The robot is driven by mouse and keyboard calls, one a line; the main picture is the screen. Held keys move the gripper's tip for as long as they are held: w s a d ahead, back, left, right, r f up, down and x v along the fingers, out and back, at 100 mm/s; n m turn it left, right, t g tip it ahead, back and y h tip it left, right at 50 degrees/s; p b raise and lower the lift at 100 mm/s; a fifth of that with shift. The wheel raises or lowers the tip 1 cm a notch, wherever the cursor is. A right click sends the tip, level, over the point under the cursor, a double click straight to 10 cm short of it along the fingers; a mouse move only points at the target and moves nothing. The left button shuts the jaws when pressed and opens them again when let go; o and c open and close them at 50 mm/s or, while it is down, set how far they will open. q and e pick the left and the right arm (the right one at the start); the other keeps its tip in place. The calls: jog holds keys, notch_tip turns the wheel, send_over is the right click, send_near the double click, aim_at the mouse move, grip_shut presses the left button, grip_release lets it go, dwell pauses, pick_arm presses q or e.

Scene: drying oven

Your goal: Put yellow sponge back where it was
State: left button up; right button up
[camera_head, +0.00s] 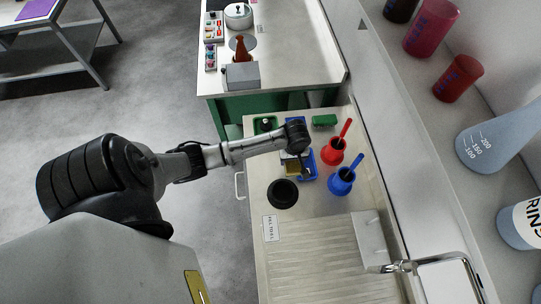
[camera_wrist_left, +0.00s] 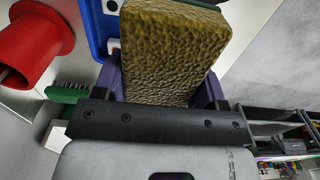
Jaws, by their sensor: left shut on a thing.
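The yellow sponge (camera_wrist_left: 178,45) fills the top middle of the left wrist view, brownish yellow with a rough surface. My left gripper (camera_wrist_left: 163,85) is shut on it, with a dark purple finger on each side. In the head view the sponge (camera_head: 292,168) shows small below my left gripper (camera_head: 291,154), over or beside the blue tray (camera_head: 309,172). The blue tray's edge (camera_wrist_left: 98,30) also shows in the left wrist view, just left of the sponge. I cannot tell whether the sponge touches the tray. My right gripper is not in view.
A red holder (camera_head: 332,154) and a blue holder (camera_head: 341,184) with handled brushes stand right of the tray. A green brush (camera_head: 325,120), a green tray (camera_head: 262,126) and a black round object (camera_head: 282,194) are nearby. A tap (camera_head: 400,267) is at the lower right.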

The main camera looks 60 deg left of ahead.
pick_arm(q)
send_over(270, 159)
notch_tip(270, 159, down, 6)
jog(key=shift+a+r, duration=0.1)
notch_tip(270, 159, down, 4)
jog(key=shift+r+b, duration=0.15)
jog(key=shift+b, duration=0.4)
jog(key=shift+f, duration=0.2)
jog(key=shift+f, duration=0.15)
jog(key=o, duration=0.9)
